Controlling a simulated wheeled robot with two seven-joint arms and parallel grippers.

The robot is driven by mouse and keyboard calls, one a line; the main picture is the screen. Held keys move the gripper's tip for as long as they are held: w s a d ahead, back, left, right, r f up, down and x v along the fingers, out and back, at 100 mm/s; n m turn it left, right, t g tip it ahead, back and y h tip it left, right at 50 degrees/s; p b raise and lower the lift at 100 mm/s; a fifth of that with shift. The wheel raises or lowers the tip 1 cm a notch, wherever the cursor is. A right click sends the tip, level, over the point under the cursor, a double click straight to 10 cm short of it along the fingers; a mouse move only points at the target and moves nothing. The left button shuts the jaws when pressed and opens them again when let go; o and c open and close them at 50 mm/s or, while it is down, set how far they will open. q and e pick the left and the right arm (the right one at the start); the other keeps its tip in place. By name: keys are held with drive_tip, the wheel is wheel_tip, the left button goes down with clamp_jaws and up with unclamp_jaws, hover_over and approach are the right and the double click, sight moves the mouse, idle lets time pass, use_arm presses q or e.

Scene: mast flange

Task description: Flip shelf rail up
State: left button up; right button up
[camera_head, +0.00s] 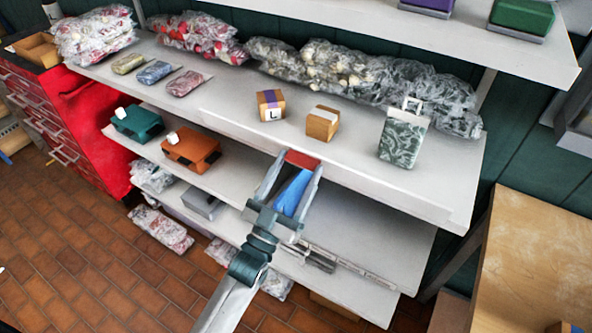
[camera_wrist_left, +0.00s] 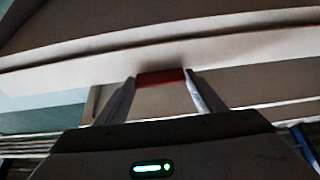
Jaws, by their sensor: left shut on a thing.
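The shelf rail (camera_head: 390,194) is a long pale strip along the front edge of the upper shelf (camera_head: 225,85). A red tab (camera_head: 303,158) shows at the rail's front edge, near its middle. My left gripper (camera_head: 298,166) reaches up from below, with its two fingers on either side of the red tab and shut on it. In the left wrist view the red tab (camera_wrist_left: 160,76) spans the gap between the fingertips, right under a pale shelf edge. The fingers hide part of the rail's lower edge. My right gripper is not in view.
Small boxes (camera_head: 322,123), a grey patterned box (camera_head: 403,138) and bagged goods (camera_head: 350,75) stand on the shelf behind the rail. Teal and orange bins (camera_head: 191,149) sit on the lower shelf at left. A wooden table (camera_head: 535,250) stands at right.

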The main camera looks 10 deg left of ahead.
use_arm(q)
drive_tip(key=shift+w+r, duration=0.1)
drive_tip(key=shift+r, duration=0.3)
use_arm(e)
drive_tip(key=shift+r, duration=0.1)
use_arm(q)
drive_tip(key=o, duration=1.1)
drive_tip(key=shift+c, duration=0.2)
drive_tip(key=shift+f, duration=0.1)
drive_tip(key=shift+f, duration=0.15)
use_arm(e)
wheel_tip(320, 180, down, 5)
drive_tip(key=b, duration=0.5)
use_arm(q)
drive_tip(key=b+v, duration=0.1)
drive_tip(key=v, duration=1.6)
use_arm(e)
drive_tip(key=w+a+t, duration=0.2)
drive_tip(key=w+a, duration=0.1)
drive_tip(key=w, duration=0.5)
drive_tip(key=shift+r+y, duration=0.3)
use_arm(q)
drive_tip(key=shift+a+b, duration=0.1)
drive_tip(key=shift+b, duration=0.2)
